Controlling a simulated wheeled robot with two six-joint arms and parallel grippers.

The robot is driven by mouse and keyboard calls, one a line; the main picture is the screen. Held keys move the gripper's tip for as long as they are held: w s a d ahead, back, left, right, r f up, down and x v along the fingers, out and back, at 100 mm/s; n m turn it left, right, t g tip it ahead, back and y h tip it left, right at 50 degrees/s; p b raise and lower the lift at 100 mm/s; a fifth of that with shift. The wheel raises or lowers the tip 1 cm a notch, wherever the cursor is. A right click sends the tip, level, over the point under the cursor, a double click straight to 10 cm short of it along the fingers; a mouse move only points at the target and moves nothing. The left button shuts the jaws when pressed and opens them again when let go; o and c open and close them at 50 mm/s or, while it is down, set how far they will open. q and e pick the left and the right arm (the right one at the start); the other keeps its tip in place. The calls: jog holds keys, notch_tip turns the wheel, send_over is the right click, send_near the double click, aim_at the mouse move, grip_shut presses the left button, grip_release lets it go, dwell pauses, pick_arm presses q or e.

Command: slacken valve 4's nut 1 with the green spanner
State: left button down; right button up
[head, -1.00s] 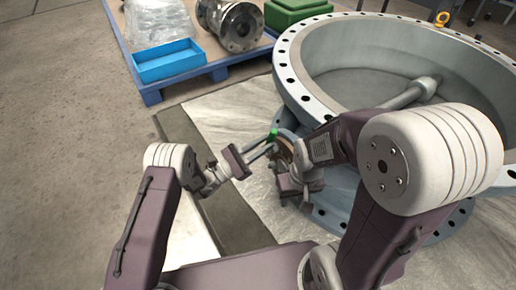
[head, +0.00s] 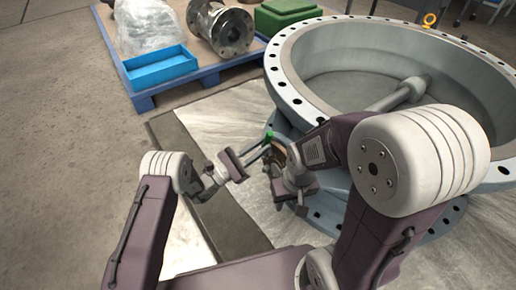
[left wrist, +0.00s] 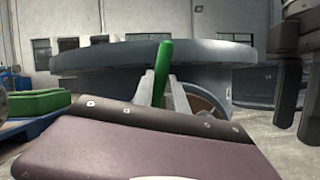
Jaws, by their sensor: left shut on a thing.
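The green spanner (head: 269,136) is in my left gripper (head: 262,150); in the left wrist view the green spanner (left wrist: 162,66) stands nearly upright, leaning slightly right, between the fingers of the left gripper (left wrist: 164,92). The left gripper is shut on it, beside the near left side of the big grey valve (head: 283,77). The spanner's lower part is hidden behind my gripper. My right gripper (head: 285,188) is close to the valve's lower side, right of the left one; its fingers are too unclear to read. I cannot pick out nut 1 or a valve number.
A blue pallet (head: 143,101) at the upper left bears a blue tray (head: 160,70), a wrapped bundle (head: 148,25), a metal pipe piece (head: 222,28) and a green box (head: 287,13). Bare floor lies left of my arms. The valve's wide flange overhangs the area by my grippers.

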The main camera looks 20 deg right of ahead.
pick_arm(q)
jog(key=shift+d, duration=0.2)
jog(key=shift+w+d, duration=0.1)
jog(key=shift+w+d, duration=0.15)
jog(key=shift+d, duration=0.25)
dwell(0.7)
jog(key=shift+w+a+r+n+t, duration=0.15)
jog(key=shift+w+n+t, duration=0.25)
jog(key=shift+n, duration=0.6)
jog(key=w+a+f+n+t+y+p, duration=0.2)
jog(key=w+n+t+y, duration=0.3)
jog(key=n, duration=1.1)
jog(key=shift+w+f+t+p, duration=0.3)
jog(key=shift+w+t+p, duration=0.4)
jog(key=shift+w+p, duration=0.2)
